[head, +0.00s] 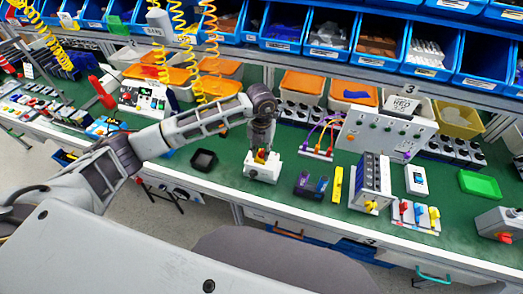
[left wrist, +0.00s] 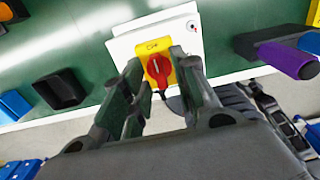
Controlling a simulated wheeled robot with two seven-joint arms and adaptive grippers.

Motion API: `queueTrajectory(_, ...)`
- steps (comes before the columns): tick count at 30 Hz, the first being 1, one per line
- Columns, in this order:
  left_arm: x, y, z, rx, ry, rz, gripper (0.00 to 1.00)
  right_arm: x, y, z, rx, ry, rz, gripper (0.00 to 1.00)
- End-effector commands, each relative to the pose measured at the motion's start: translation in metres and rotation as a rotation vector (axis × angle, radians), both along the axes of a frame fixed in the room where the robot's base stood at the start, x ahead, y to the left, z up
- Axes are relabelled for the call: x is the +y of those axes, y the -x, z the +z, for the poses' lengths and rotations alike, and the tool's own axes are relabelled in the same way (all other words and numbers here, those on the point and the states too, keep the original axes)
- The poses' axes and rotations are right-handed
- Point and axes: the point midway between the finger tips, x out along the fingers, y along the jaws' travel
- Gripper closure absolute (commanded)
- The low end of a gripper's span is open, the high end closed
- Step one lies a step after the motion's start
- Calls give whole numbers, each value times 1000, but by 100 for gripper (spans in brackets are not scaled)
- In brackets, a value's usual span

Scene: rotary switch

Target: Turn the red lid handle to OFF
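The rotary switch is a white box (head: 261,172) on the green bench, with a red handle (left wrist: 158,71) on a yellow plate (left wrist: 153,48). In the left wrist view, dark lettering that looks like OFF shows on the plate, above the handle. The handle is roughly upright in that picture, slightly tilted. My left gripper (head: 262,146) is above the box, pointing down; it also shows in the left wrist view (left wrist: 155,80). Its fingers are apart, one on each side of the handle, and seem not to press on it. My right gripper is not in view.
A black square tray (head: 203,159) lies left of the box. A black holder with purple parts (head: 311,184) and a yellow bar (head: 337,184) stand to the right. Blue bins (head: 329,33) line the back.

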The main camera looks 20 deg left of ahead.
Motion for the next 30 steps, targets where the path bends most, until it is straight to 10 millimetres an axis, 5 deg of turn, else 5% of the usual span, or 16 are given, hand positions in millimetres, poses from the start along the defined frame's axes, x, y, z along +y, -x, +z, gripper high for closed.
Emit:
queueTrajectory(16, 0, 1, 9, 2, 0, -1, 68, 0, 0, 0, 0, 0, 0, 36)
queueTrajectory(30, 0, 0, 71, -2, -1, -1, 68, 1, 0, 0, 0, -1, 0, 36)
